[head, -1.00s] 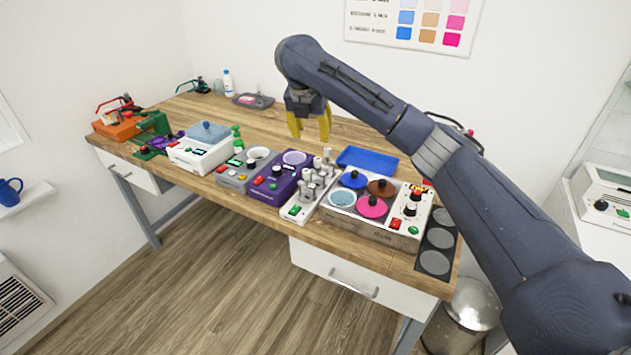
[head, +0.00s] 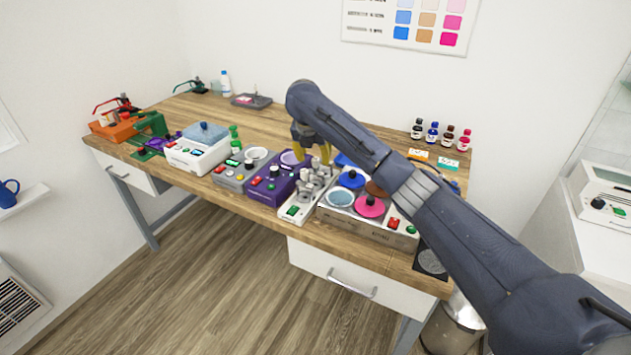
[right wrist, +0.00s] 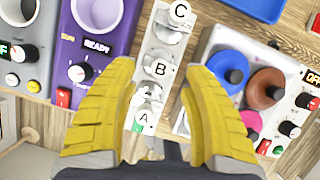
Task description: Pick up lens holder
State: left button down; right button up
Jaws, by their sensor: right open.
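A narrow white rack (head: 295,212) stands near the table's front edge, bearing several grey metal holders (head: 312,180), which look like the lens holders. In the right wrist view the rack (right wrist: 143,45) has places marked A, B and C, with shiny metal holders (right wrist: 151,92) at them. My right gripper (head: 313,157), with yellow fingers, is open and empty above the rack. In the right wrist view its fingers lie on either side of the rack's B and A places, apart from them. Which holder is meant, I cannot tell. My left gripper is not in view.
A purple device (head: 268,190) stands close left of the rack. A box with coloured round lids (head: 370,207) stands close right, partly behind my arm. Bottles (head: 433,132) stand at the back right. The table's back middle is clear.

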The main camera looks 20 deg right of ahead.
aim_at(315, 160)
jog(key=shift+x, duration=1.8)
jog(key=shift+c, duration=0.2)
grip_shut()
